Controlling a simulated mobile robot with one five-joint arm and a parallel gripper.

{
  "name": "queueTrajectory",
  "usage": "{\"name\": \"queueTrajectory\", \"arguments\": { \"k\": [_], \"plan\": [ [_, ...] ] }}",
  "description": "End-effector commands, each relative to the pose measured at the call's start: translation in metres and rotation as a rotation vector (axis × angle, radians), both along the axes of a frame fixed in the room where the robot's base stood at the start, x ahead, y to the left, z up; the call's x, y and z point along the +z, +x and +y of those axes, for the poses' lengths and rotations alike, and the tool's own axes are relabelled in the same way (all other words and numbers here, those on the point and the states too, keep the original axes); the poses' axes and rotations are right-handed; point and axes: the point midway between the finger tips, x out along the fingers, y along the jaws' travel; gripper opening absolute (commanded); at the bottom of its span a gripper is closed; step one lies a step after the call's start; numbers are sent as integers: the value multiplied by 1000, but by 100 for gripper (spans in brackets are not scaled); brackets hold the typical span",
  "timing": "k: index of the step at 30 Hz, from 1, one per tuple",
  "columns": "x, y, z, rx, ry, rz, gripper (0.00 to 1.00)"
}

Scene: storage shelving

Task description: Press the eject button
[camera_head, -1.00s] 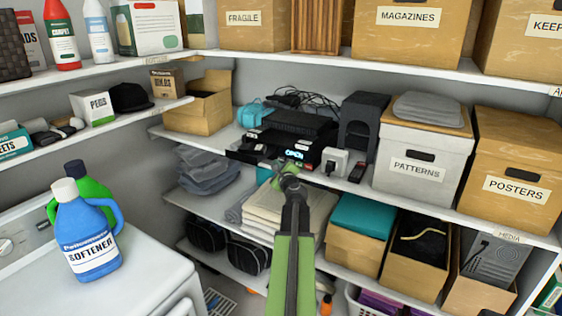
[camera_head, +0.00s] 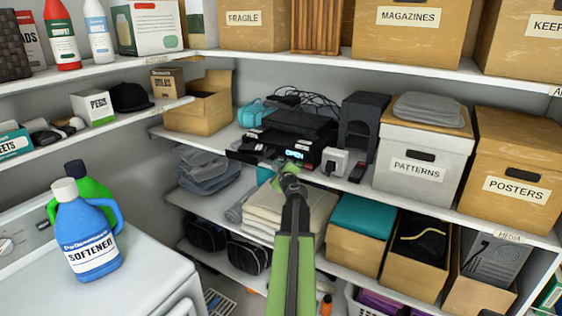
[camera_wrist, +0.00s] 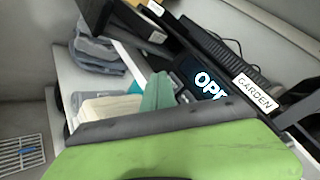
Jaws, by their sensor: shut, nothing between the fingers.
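A black disc player (camera_head: 318,146) sits on the middle shelf, with a lit display reading "OPEN" (camera_head: 294,154). The display also shows in the wrist view (camera_wrist: 207,83), with small buttons (camera_wrist: 184,97) beside it. A dark, flat part that looks like a disc tray sticks out at the player's left (camera_head: 241,153). I cannot single out the eject button. My gripper (camera_head: 276,170) is shut and empty, just in front of and below the player's front. Its green body fills the bottom of the wrist view, and the tip (camera_wrist: 157,91) points toward the buttons. Contact cannot be told.
A white plug adapter (camera_head: 335,160) and a small dark red item (camera_head: 357,172) lie right of the player. A black stand (camera_head: 362,122) and the white "PATTERNS" box (camera_head: 418,165) stand further right. Folded linens (camera_head: 285,215) lie below. A "GARDEN" label (camera_wrist: 254,93) is near the display.

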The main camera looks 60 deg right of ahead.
Motion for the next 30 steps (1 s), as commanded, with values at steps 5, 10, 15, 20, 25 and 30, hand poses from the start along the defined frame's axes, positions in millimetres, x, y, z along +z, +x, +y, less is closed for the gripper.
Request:
{"name": "queueTrajectory", "arguments": {
  "k": [5,10,15,20,25,30],
  "plan": [
    [0,0,-7,0,0,0,0],
    [0,0,-8,0,0,0,0],
    [0,0,-8,0,0,0,0],
    [0,0,-9,0,0,0,0],
    [0,0,-12,-1,0,0,0],
    [0,-1,-14,-1,0,0,0]
  ]
}}
